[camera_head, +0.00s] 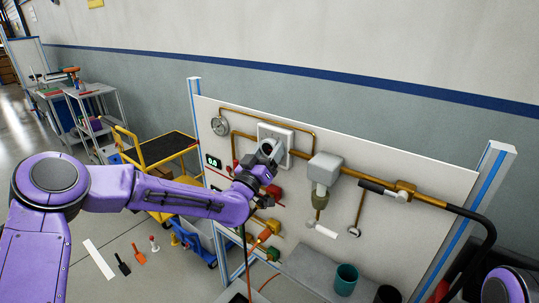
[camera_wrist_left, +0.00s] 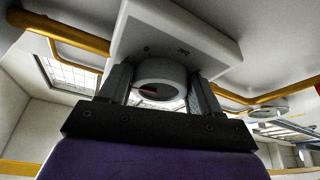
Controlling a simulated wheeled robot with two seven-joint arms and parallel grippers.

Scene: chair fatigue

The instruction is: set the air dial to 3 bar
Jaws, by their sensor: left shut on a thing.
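The air dial is a round grey knob (camera_wrist_left: 160,70) with a red mark on its face. It stands out from a white square plate (camera_head: 268,129) on the upright panel. My left gripper (camera_head: 264,158) is shut on the knob. In the left wrist view its two fingers (camera_wrist_left: 160,88) press on opposite sides of it. In the head view the gripper hides part of the knob. A small display (camera_head: 213,161) with green digits, seemingly 0.0, is left of the plate. My right gripper is out of view.
A round gauge (camera_head: 220,125) and brass pipes (camera_head: 355,172) run along the white panel (camera_head: 415,168). A grey box (camera_head: 325,168) is close to the right of the dial. A teal cup (camera_head: 346,279) stands below, and a yellow cart (camera_head: 165,148) is behind my left arm.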

